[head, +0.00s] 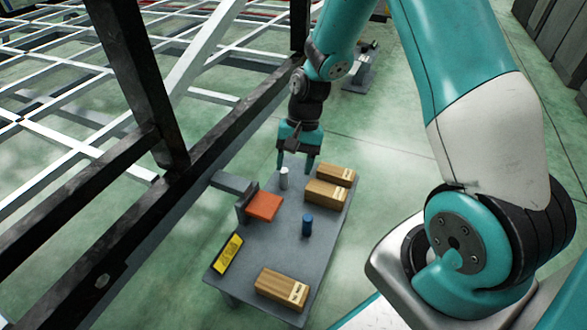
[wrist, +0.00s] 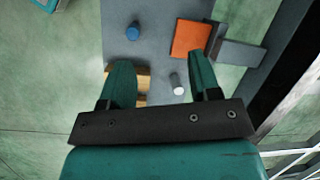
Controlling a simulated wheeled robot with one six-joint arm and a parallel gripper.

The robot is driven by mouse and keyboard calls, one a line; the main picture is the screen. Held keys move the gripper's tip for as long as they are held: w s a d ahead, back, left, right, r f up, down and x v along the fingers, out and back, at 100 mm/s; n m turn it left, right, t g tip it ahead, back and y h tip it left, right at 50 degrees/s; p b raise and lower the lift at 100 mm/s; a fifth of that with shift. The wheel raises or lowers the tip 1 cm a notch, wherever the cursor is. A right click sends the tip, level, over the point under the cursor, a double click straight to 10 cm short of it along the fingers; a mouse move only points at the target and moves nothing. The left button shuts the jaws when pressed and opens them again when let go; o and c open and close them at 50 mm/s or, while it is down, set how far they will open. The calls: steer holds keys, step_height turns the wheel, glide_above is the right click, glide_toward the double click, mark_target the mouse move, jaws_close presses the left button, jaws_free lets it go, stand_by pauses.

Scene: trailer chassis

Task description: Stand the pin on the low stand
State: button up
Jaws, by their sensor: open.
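A short pale grey-white cylinder, which looks like the pin (head: 284,180), stands upright on the grey table near its far end; the wrist view shows it too (wrist: 178,85). An orange square-topped piece, possibly the low stand (head: 264,206), is at the table's left edge, beside a grey bracket; it also shows in the wrist view (wrist: 190,38). Its top looks bare. My gripper (head: 295,165) is open and empty, pointing down above the table's far end. In the wrist view the pin appears between the finger lines (wrist: 158,75), nearer the right finger, not touched as far as I can tell.
A blue cylinder (head: 307,225) stands mid-table (head: 270,242). Two wooden blocks (head: 336,174) (head: 326,192) lie at the far right, and another (head: 282,288) at the near end. A yellow-faced plate (head: 228,254) lies at the left edge. Dark chassis beams (head: 190,178) run close along the left.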

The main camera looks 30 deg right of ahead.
steer(key=s+a+r+n+t, duration=0.1)
steer(key=s+a+r+n, duration=0.3)
steer(key=r, duration=0.3)
steer(key=s+a+r+n, duration=0.3)
steer(key=a+r, duration=0.2)
steer(key=r, duration=0.3)
steer(key=s+a+r+n, duration=0.4)
steer(key=s+r+n, duration=0.3)
steer(key=s, duration=0.5)
steer(key=shift+a+t+y, duration=0.2)
steer(key=shift+t+y, duration=0.1)
steer(key=shift+t, duration=0.1)
